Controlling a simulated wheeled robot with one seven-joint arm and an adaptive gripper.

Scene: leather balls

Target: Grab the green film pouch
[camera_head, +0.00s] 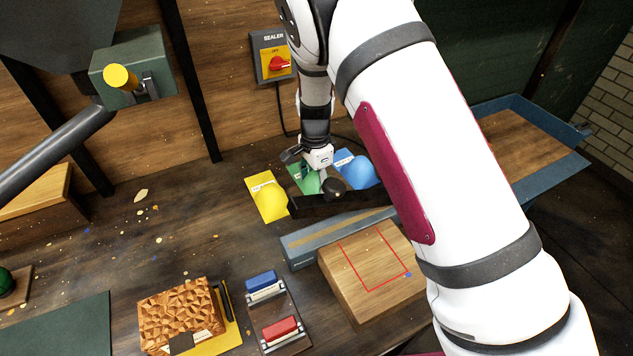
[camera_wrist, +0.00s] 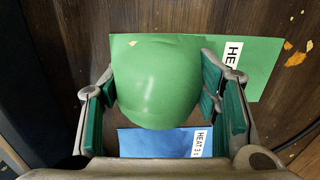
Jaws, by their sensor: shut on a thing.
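The green film pouch (camera_head: 309,183) lies on the dark wooden bench between a yellow pouch (camera_head: 268,198) and a blue pouch (camera_head: 357,171). In the wrist view, the green pouch (camera_wrist: 158,85) has a rounded bulge and a flat sheet with a white "HEAT" label. My gripper (camera_head: 320,165) is above it, pointing down. In the wrist view, my gripper (camera_wrist: 160,90) has its green-padded fingers on both sides of the bulge, shut on it. The blue sheet (camera_wrist: 155,143) shows just below the bulge. The gripper partly hides the green pouch in the head view.
A wooden block with a red square outline (camera_head: 375,270) is nearer. The sealer switch (camera_head: 273,62) is on the back wall. The bench's left middle is mostly clear.

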